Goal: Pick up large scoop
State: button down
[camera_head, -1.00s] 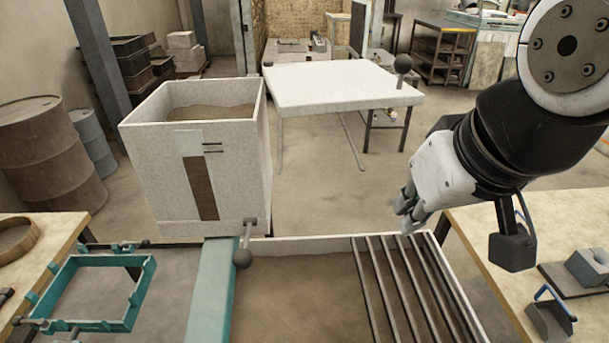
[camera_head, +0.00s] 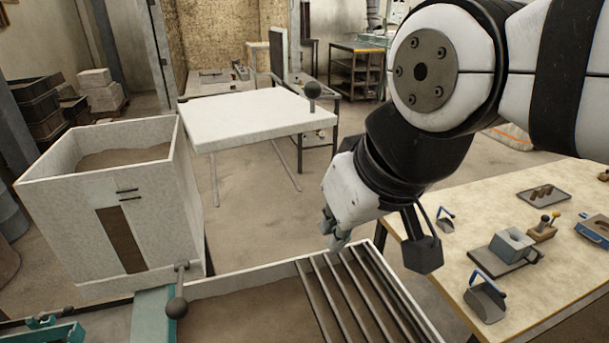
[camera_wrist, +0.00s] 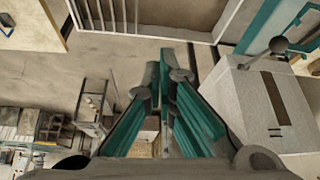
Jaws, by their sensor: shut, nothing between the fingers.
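A large scoop (camera_head: 487,300) with a blue handle lies on the right-hand bench, near its left front edge. A smaller blue-handled scoop (camera_head: 445,222) lies farther back on the same bench. My gripper (camera_head: 333,242) hangs left of the bench, above the far end of the barred trough, well apart from both scoops. In the wrist view its teal fingers (camera_wrist: 166,72) are together with nothing between them.
The bench (camera_head: 560,200) also bears a grey block mould (camera_head: 512,246), a small tray (camera_head: 543,195) and other tools. A trough with dark bars (camera_head: 345,292) lies below my gripper. A tall white sand bin (camera_head: 165,220) and a white table (camera_head: 245,118) stand left and behind.

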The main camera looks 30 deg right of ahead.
jog(key=c, duration=1.7)
grip_release()
jog(key=shift+w+d, duration=0.1)
jog(key=shift+d, duration=0.05)
jog(key=shift+o, duration=0.6)
jog(key=w+d+f+g+h, duration=0.2)
jog(key=w+d, duration=0.4)
jog(key=d, duration=0.6)
jog(key=shift+f+m+h, duration=0.3)
jog(key=shift+f+h, duration=0.15)
jog(key=shift+h, duration=0.25)
jog(key=p, duration=0.2)
send_over(493, 285)
jog(key=s+a, duration=0.3)
jog(key=s, duration=0.1)
notch_tip(493, 285, down, 26)
jog(key=shift+m+t+y, duration=0.3)
jog(key=b+x, duration=0.2)
jog(key=x, duration=0.6)
jog(key=shift+a+f, duration=0.1)
jog(key=shift+s+d+b+x, duration=0.15)
jog(key=shift+b+x, duration=0.2)
jog(key=shift+x, duration=0.95)
jog(key=shift+s+d+b+x, duration=0.15)
jog(key=shift+b+x, duration=0.2)
jog(key=shift+x, duration=1)
